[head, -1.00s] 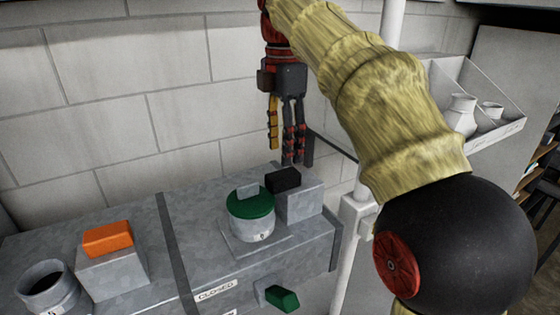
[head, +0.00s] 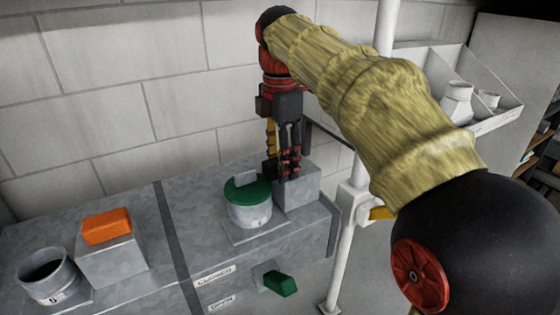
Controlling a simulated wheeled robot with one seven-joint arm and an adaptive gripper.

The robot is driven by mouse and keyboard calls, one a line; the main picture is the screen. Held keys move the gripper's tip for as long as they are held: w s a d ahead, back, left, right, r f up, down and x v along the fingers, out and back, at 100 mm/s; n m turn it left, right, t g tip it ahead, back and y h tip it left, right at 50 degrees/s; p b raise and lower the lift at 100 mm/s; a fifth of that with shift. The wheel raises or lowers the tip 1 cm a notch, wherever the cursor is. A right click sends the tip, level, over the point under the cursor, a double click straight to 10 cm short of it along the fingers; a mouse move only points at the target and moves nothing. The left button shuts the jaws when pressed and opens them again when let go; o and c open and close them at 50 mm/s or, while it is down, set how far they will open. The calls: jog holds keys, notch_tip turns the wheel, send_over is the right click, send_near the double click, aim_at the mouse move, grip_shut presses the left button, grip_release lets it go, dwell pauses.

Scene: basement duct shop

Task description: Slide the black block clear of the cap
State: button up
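The green cap (head: 238,193), with a grey tab on top, sits on a short round port on the grey metal duct. The black block (head: 269,169) rests on a grey box (head: 299,195) right behind and to the right of the cap, its near end close to the cap's edge. My gripper (head: 284,173) points down at the block, with its red-and-black fingers in front of the block and hiding most of it. A yellow finger shows on the left. I cannot tell whether the fingers touch or grip the block.
An orange block (head: 107,227) lies on a second grey box, beside an open round port (head: 47,275) at left. A green handle (head: 280,284) sticks out from the duct front, near a CLOSED label (head: 214,275). A white post (head: 346,240) stands at right; a wall lies behind.

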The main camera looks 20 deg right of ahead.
jog(key=c, duration=1)
grip_shut()
